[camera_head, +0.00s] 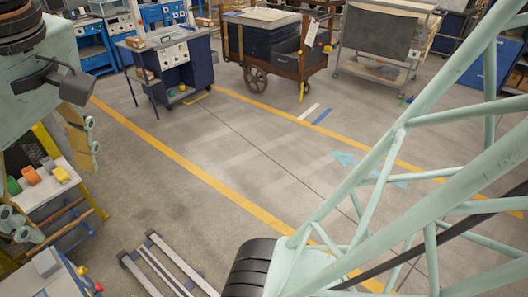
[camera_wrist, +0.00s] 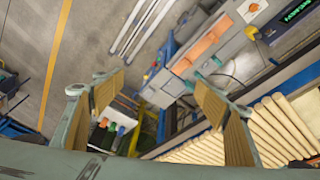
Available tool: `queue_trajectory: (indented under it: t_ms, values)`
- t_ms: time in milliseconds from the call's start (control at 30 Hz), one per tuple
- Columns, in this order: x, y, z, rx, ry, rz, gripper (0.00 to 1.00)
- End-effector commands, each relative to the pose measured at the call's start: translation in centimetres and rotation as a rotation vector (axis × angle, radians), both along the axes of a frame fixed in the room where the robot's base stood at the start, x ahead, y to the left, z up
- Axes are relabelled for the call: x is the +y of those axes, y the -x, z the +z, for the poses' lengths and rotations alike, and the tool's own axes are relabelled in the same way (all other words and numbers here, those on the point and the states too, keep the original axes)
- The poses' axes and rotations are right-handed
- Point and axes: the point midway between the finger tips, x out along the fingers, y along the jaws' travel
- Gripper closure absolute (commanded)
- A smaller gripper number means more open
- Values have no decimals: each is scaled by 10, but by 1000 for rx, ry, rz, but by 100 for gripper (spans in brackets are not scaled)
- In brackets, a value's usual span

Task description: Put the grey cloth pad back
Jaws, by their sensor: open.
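I cannot pick out the grey cloth pad with certainty in either view. A small grey block-like item (camera_head: 47,262) lies on the blue bench at the lower left of the head view, too small to tell what it is. My gripper (camera_wrist: 153,85) shows in the wrist view with its two tan-padded fingers wide apart. Nothing is held between them. Beyond and below the fingers are a grey bench top (camera_wrist: 222,58) with orange pieces (camera_wrist: 207,40) and a small shelf with green and orange items (camera_wrist: 110,126).
Pale wooden rods (camera_wrist: 275,130) lie in a row at the wrist view's lower right. In the head view, a white-topped stand (camera_head: 45,188) holds coloured pieces, and metal rails (camera_head: 165,268) lie on the floor. A blue cart (camera_head: 170,60) and wheeled wooden cart (camera_head: 275,45) stand behind open floor.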

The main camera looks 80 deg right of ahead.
Motion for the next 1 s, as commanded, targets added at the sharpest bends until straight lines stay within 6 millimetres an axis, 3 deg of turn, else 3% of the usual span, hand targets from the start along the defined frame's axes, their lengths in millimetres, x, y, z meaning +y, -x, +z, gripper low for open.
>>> queue_trajectory:
  t_ms: [300,433,1000]
  values:
    - [1,55,-6,-27,-34,-91,34]
    - [1,69,-9,-34,-43,-119,34]
    - [1,77,-12,-32,-48,-139,34]
